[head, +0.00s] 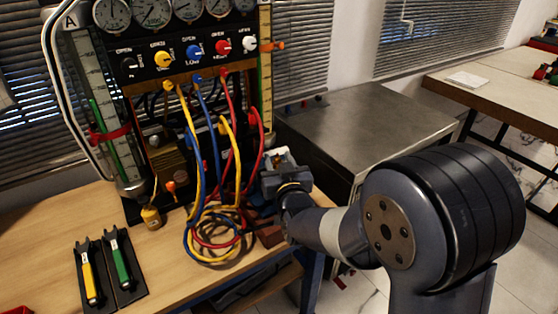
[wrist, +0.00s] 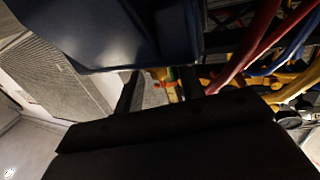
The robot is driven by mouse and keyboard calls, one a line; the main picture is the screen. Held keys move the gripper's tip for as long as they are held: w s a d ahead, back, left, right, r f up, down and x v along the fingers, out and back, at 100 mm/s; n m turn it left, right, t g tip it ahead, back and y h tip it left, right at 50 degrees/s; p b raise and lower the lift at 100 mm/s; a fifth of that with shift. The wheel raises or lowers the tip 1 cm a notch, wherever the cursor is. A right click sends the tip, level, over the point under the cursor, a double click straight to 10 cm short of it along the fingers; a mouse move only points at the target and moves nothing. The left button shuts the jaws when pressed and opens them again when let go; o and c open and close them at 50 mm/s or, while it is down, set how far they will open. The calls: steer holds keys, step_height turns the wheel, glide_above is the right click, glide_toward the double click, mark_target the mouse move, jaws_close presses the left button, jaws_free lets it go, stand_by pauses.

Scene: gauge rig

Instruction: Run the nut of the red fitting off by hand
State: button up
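The red hose (head: 233,100) runs from the manifold under the red knob down to the coil on the bench. Red also shows beside the right-hand gauge column (head: 254,117), but I cannot make out the nut of the red fitting. My gripper (head: 280,158) is at the right of the hoses, in front of the rig's lower right. In the wrist view its two dark fingers (wrist: 160,92) stand apart, with an orange-red part (wrist: 165,82) visible through the gap. I cannot tell its distance, and no contact shows. A large dark blue body hides much of the upper wrist view.
Yellow and blue hoses (head: 207,240) lie coiled on the bench (head: 180,285) close to my gripper. A yellow-handled wrench (head: 90,280) and a green-handled wrench (head: 121,265) lie at the left. A metal cabinet (head: 365,120) stands at the right.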

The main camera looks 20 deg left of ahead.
jaws_close()
stand_by(0.3)
